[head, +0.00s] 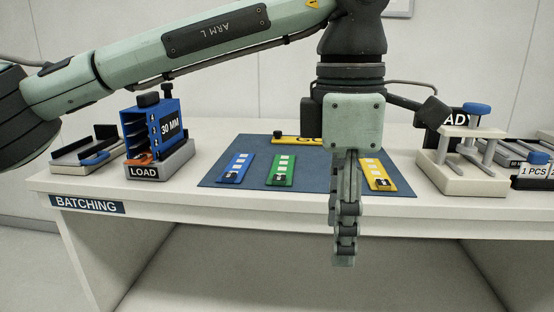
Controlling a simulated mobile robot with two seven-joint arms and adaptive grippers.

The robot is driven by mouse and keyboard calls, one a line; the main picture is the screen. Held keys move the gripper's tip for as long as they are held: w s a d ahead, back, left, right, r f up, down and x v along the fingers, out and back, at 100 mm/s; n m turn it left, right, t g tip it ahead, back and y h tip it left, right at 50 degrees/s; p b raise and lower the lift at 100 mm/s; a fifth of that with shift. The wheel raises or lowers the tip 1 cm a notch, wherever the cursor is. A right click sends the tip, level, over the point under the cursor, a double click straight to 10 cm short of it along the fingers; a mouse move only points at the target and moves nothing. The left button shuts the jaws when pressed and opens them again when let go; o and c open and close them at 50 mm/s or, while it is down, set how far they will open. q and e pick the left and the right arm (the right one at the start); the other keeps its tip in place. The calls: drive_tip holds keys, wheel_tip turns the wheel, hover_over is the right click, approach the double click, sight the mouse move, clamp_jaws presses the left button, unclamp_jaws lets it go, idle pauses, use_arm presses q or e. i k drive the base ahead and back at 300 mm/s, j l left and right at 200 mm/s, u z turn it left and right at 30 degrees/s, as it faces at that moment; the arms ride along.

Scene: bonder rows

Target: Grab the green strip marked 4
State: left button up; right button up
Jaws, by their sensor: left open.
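A green strip (281,171) with white squares and a small dark mark near its front end lies flat on the dark blue mat (312,205). The mark is too small to read. A blue strip (236,168) lies to its left and a yellow strip (376,175) to its right. My left gripper (343,258) points down to the right of the green strip, apart from it and empty. Its fingers show nearly edge-on, open, in front of the table's front edge in the picture. They hide part of the mat between the green and yellow strips. My right gripper is out of view.
A blue slotted holder marked 30 MM (153,131) stands on the LOAD base (162,165) at the left. A blue-knobbed fixture (464,165) stands at the right. The BATCHING table's (130,197) front edge is clear.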

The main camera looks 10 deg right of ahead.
sight(282, 172)
drive_tip(key=i, duration=1.05)
